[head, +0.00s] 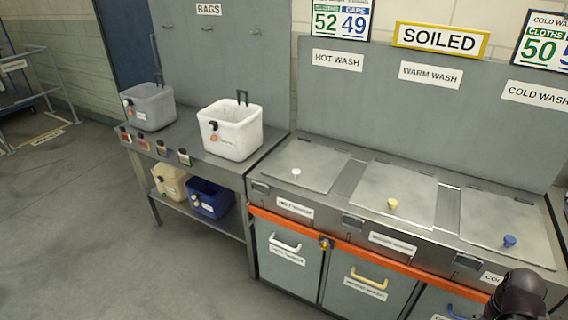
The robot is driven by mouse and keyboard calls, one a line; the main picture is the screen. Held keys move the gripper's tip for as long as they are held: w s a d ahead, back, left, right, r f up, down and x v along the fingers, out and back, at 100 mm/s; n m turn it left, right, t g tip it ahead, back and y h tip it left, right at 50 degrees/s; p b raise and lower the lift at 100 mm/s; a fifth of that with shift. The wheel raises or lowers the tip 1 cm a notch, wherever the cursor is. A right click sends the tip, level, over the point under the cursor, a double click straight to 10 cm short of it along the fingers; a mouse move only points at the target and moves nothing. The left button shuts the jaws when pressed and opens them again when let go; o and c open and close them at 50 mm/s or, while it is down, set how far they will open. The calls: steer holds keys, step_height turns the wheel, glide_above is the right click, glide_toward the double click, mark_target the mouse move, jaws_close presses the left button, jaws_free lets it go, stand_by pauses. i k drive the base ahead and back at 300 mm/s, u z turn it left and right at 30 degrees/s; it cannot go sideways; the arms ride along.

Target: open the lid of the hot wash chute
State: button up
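The hot wash chute lid (312,160) is a flat grey metal panel at the left end of the counter, under the "HOT WASH" sign (337,61). It lies shut, flush with the counter top. A small white knob (296,172) stands near its front edge. Dark hinges show along its back edge. Part of my arm, dark and rounded, shows at the bottom right corner, well to the right of this lid. My gripper's fingers are not visible.
The warm wash lid (396,190) with a yellow knob and the cold wash lid (508,222) with a blue knob are shut. An orange rail (340,246) runs along the counter front. Floor at the left is clear.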

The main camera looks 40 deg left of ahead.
mark_target(302, 162)
steer(key=u, duration=1.3)
steer(key=k, duration=0.95)
steer(key=i, duration=0.75)
